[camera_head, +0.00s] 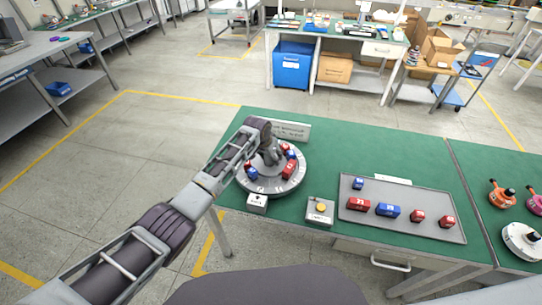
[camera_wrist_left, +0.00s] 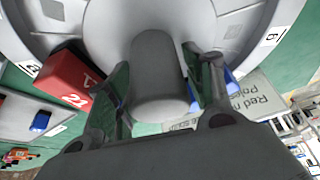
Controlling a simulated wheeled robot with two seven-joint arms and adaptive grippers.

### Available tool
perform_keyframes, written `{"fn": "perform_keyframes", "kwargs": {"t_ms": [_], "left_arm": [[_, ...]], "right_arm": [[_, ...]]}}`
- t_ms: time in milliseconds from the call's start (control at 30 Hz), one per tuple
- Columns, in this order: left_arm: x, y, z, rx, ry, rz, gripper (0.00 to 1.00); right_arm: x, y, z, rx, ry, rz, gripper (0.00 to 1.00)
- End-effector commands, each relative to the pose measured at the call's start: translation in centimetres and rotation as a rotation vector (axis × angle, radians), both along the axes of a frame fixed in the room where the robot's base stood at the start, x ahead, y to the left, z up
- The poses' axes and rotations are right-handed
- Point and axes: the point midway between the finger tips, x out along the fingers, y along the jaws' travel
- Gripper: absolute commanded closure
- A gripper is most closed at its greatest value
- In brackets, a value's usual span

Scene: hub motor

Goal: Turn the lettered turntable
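The round grey turntable (camera_head: 262,187) stands on the green table, with red and blue blocks around its pale lettered rim. My left gripper (camera_head: 268,150) is over its middle, coming in from the left and hiding part of it. In the left wrist view, a grey upright handle (camera_wrist_left: 155,80) stands between the two fingers (camera_wrist_left: 157,62) of this gripper. Narrow gaps show on both sides of the handle, and contact at the fingertips is unclear. A red block (camera_wrist_left: 70,80) sits on the rim beside one finger. A blue block is partly hidden behind the other. My right gripper is out of view.
A sign (camera_head: 290,130) stands behind the turntable. A small labelled box (camera_head: 257,202) and a yellow-button box (camera_head: 320,209) are in front and to the right. A grey tray (camera_head: 400,225) holds several red and blue blocks.

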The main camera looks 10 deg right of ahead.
Motion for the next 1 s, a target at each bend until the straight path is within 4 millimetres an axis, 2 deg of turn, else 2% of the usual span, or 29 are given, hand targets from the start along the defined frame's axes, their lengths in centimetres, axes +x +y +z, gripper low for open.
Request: {"fn": "perform_keyframes", "kwargs": {"t_ms": [567, 1000], "left_arm": [[-0.1, 0.1, 0.3, 0.0, 0.0, 0.0, 0.38], [-0.9, 0.8, 2.9, 0.0, 0.0, 0.0, 0.38]], "right_arm": [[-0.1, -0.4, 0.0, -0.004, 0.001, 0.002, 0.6], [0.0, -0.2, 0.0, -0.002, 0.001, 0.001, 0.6]]}}
